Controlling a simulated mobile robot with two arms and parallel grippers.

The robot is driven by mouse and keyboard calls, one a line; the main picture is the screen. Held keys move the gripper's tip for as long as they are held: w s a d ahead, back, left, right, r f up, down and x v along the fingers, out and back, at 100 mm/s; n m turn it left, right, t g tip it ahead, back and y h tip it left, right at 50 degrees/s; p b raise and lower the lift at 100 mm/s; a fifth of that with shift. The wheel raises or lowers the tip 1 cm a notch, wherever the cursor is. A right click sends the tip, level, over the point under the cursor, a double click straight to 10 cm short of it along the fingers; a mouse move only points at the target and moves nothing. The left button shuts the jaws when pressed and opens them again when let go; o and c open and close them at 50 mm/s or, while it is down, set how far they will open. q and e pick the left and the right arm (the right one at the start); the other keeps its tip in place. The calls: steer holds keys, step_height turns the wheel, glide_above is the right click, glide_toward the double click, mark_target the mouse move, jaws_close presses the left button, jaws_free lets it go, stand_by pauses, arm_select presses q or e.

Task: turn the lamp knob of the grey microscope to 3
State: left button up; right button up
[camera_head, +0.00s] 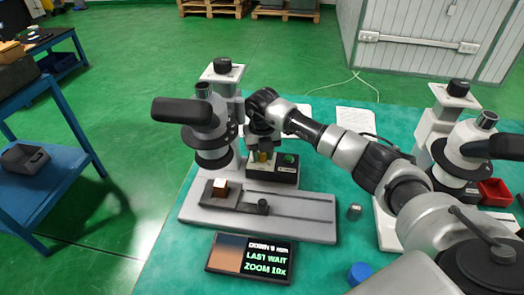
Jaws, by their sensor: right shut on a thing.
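A grey microscope (228,80) stands upright on the green table, its dark head to the left. A small dark lamp box (285,173) with a green spot on it sits beside its column. My right arm reaches in from the lower right, and my right gripper (262,156) points down at the top of this box. It is shut on the lamp knob, which the fingers mostly hide. The knob's setting cannot be read. My left gripper is not in view.
A second microscope (455,140) stands at the right near a red tray (495,192). A small metal cylinder (354,211) and a blue round thing (360,273) lie on the table. A blue cart (45,195) stands left.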

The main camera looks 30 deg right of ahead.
steer(key=o, duration=0.9)
step_height(320, 180, up, 11)
steer(key=shift+f+b, duration=0.1)
steer(key=shift+b, duration=0.35)
